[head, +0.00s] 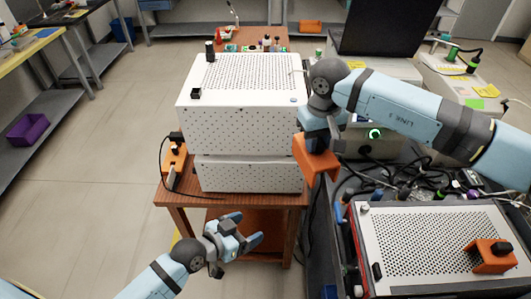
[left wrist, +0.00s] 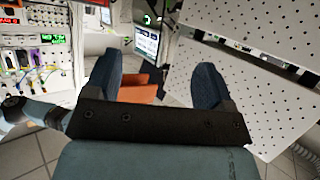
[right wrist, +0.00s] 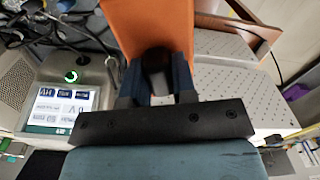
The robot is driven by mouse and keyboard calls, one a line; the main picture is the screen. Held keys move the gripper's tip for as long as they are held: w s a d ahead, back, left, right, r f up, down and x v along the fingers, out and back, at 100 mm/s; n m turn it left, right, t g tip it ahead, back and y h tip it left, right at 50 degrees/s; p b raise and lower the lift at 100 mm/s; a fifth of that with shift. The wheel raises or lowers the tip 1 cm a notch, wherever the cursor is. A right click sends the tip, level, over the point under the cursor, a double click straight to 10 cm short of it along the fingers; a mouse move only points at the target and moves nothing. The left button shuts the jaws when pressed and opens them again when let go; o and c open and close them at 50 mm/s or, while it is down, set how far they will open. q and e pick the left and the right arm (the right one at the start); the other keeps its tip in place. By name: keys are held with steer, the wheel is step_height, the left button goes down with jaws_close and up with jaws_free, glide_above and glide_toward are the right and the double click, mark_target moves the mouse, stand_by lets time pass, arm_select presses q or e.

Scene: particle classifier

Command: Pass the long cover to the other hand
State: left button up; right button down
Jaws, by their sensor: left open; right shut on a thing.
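The long cover (head: 318,160) is an orange piece hanging from my right gripper (head: 320,138), in front of the right side of the white perforated boxes. In the right wrist view the gripper (right wrist: 157,80) is shut on the black knob of the orange cover (right wrist: 150,22). My left gripper (head: 250,230) is open and empty, lower and to the left of the cover, in front of the wooden table. In the left wrist view the cover (left wrist: 138,92) shows beyond and between the open fingers (left wrist: 157,85), apart from them.
White perforated boxes (head: 240,115) stand stacked on a wooden table (head: 182,203). At the right, another perforated box (head: 430,235) carries a second orange cover (head: 490,262) with a black knob. Cables (head: 400,180) lie behind it.

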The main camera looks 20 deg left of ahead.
arm_select(q)
steer(key=w+d+r+m+g+h, duration=0.1)
steer(key=w+r+m+h, duration=0.25)
steer(key=r, duration=0.65)
steer(key=w+d+r+m+h, duration=0.1)
steer(key=w+r+m+h, duration=0.3)
steer(key=r, duration=0.6)
steer(key=shift+n, duration=0.75)
steer(key=x, duration=1.2)
steer(key=shift+w, duration=0.3)
steer(key=shift+c, duration=0.2)
